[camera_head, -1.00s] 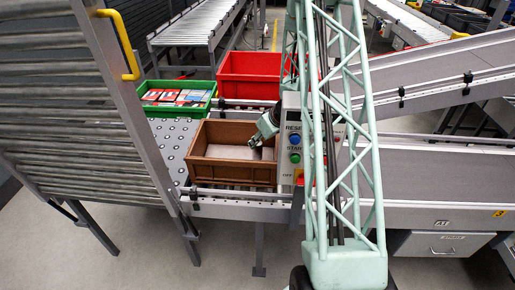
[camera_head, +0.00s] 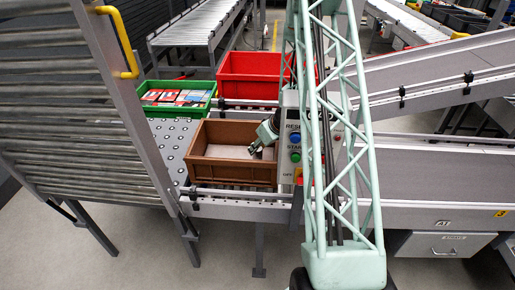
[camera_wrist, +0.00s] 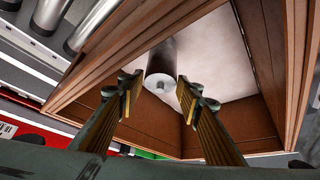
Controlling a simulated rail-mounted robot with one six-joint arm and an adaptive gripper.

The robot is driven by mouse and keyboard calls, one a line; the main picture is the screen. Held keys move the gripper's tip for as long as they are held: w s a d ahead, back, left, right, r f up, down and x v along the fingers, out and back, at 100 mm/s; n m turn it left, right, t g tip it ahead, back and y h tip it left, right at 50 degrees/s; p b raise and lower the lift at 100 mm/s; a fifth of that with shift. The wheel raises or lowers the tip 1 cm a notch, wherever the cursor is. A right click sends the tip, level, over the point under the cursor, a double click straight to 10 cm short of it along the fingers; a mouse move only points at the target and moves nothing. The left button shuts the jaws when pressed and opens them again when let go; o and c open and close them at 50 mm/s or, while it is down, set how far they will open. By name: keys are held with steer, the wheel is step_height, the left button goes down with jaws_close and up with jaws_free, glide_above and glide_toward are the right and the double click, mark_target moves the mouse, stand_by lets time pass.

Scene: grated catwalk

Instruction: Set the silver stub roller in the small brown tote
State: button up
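The small brown tote (camera_head: 235,171) stands open on the conveyor in the head view; its walls and pale floor fill much of the wrist view (camera_wrist: 215,62). The silver stub roller (camera_wrist: 160,66) is a short grey cylinder with a pale round end face, seen inside the tote's walls in the wrist view. My gripper (camera_wrist: 158,92) is open, its two fingers apart on either side of the roller's near end with small gaps showing. In the head view my gripper (camera_head: 257,150) reaches into the tote's right back part. I cannot make out the roller there.
A green crate (camera_head: 177,112) with boxes stands behind left of the tote, and a red crate (camera_head: 248,89) behind it. A control box with buttons (camera_head: 293,140) stands close to its right. A roller panel with a yellow handle (camera_head: 131,55) rises at the left.

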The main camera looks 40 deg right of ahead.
steer(key=shift+o, duration=1)
steer(key=shift+r, duration=0.15)
steer(key=shift+r, duration=0.1)
steer(key=p+v, duration=0.2)
steer(key=v, duration=0.9)
steer(key=shift+s+r, duration=0.2)
steer(key=shift+r, duration=0.15)
steer(key=shift+r, duration=0.15)
